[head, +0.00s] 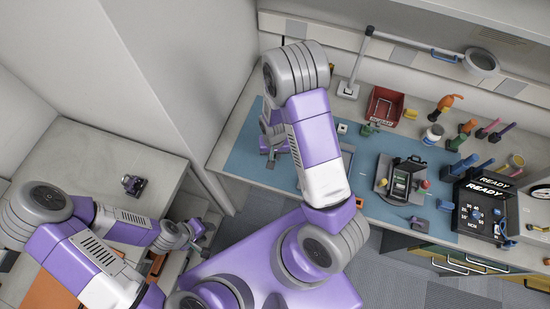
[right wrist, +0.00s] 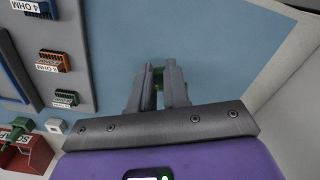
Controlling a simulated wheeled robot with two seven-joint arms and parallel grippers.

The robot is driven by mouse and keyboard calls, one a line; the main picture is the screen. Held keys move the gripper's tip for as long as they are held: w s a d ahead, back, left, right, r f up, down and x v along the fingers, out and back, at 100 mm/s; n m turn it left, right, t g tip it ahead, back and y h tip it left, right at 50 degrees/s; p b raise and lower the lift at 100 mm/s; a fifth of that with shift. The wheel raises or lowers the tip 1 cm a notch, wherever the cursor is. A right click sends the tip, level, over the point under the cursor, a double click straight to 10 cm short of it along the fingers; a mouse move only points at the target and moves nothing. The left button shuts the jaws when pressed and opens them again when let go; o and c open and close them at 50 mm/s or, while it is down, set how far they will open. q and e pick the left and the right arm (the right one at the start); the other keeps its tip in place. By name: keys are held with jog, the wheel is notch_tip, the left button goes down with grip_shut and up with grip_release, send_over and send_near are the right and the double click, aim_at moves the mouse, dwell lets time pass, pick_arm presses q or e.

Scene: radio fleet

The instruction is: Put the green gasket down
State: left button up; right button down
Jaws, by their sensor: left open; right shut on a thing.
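The green gasket (right wrist: 158,75) shows as a small green patch between the fingers of my right gripper (right wrist: 160,72) in the right wrist view. Most of it is hidden by the fingers. The right gripper is shut on it, over the blue mat (right wrist: 205,35); its height above the mat is hard to tell. In the head view my right gripper (head: 275,155) is over the left part of the blue mat (head: 240,150), partly covered by my own arm. My left gripper (head: 195,232) is open, low at the left, away from the bench.
The mat around the right gripper is bare. A grey tray (right wrist: 88,60) with orange and green parts and a red scrap bin (right wrist: 30,150) lie left in the wrist view. In the head view, a grey fixture (head: 402,180) and a black READY box (head: 478,210) stand right.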

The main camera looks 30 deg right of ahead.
notch_tip(320, 180, down, 3)
jog(key=shift+r, duration=0.15)
jog(key=shift+f, duration=0.2)
jog(key=shift+f+b, duration=0.6)
jog(key=shift+b, duration=0.1)
jog(key=c, duration=1.1)
grip_release()
jog(key=shift+r, duration=0.1)
